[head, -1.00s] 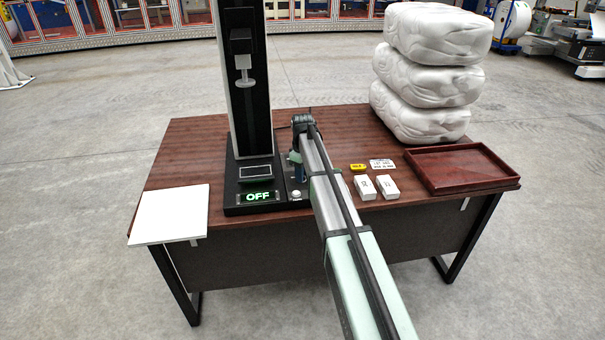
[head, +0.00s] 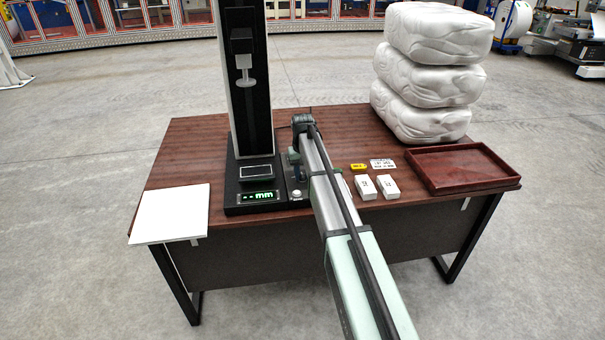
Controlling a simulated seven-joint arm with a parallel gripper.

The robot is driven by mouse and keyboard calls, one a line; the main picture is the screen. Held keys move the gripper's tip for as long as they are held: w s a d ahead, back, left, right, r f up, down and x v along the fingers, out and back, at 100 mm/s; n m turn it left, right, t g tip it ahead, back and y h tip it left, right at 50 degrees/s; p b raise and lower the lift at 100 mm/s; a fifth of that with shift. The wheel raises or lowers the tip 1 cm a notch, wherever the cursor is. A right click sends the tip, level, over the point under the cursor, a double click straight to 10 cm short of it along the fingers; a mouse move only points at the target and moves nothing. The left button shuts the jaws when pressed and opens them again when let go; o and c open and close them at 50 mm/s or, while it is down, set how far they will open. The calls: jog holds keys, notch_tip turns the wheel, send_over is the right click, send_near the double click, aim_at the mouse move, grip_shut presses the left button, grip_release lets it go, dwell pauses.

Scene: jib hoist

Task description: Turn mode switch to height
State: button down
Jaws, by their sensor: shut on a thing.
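The black column device (head: 250,90) stands on the left part of the brown desk. Its green display (head: 257,196) reads "--mm". The mode switch is not clearly visible; my arm and gripper cover the part of the base panel (head: 297,205) right of the display. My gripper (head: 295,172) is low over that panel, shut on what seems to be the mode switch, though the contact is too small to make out. A pale round button (head: 296,195) shows just below my gripper.
White boxes (head: 366,187), a yellow item (head: 358,167) and a printed label (head: 383,164) lie right of my arm. A red-brown tray (head: 460,168) is at the desk's right end. Stacked white bundles (head: 425,75) stand behind. A white plate (head: 170,213) is at the left.

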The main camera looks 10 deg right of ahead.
aim_at(302, 175)
jog(key=shift+m, duration=0.3)
dwell(0.4)
jog(key=c, duration=0.9)
grip_release()
notch_tip(302, 175, up, 14)
jog(key=shift+f, duration=0.1)
